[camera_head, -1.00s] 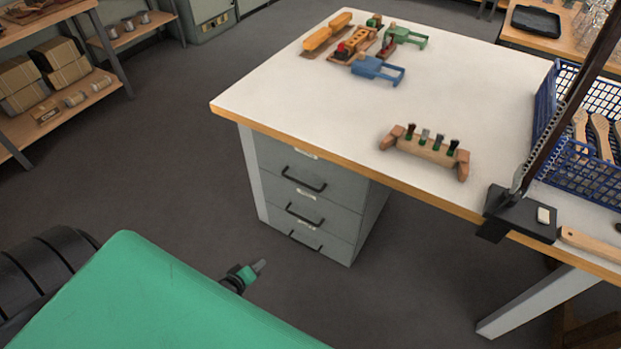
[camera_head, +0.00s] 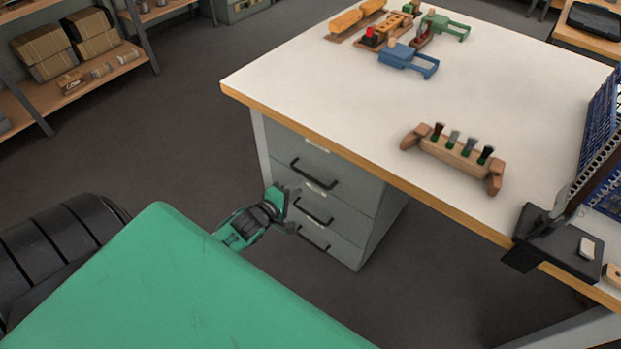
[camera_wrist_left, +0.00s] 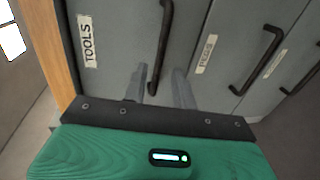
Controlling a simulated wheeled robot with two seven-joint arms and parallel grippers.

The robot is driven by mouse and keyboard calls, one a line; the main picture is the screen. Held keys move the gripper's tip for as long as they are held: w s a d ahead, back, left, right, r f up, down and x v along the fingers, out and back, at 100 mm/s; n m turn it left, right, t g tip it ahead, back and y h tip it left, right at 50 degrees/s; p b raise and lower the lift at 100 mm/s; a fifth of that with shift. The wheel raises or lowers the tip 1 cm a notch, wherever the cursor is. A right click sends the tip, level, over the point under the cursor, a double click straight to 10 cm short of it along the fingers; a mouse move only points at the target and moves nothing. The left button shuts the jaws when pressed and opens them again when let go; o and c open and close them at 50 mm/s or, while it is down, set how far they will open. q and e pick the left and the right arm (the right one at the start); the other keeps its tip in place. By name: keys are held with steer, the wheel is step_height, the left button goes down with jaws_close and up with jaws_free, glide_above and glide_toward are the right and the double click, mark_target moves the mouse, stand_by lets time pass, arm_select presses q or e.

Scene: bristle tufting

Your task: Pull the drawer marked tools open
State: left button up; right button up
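The grey drawer unit under the table has several drawers, all closed. The tools drawer (camera_wrist_left: 115,60) is the top one, with its white TOOLS label (camera_wrist_left: 88,40) in the left wrist view. It also shows in the head view (camera_head: 287,150). Its dark bar handle (camera_wrist_left: 164,40) shows in the left wrist view and in the head view (camera_head: 313,174). My left gripper (camera_wrist_left: 159,72) is open, its two fingers apart. In the wrist view the handle's near end appears between the fingers; contact cannot be told. In the head view the gripper (camera_head: 288,212) is in front of the drawers. My right gripper is out of view.
The white table top (camera_head: 330,90) overhangs the drawers with a wooden edge. A brush block (camera_head: 455,155) and a black clamp-like fixture (camera_head: 555,240) stand on it. The floor before the drawers is clear.

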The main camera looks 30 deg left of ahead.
mark_target(310, 177)
arm_select(q)
steer(key=shift+b+x, duration=0.35)
steer(key=shift+x, duration=3.25)
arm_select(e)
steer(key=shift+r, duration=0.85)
arm_select(q)
jaws_close()
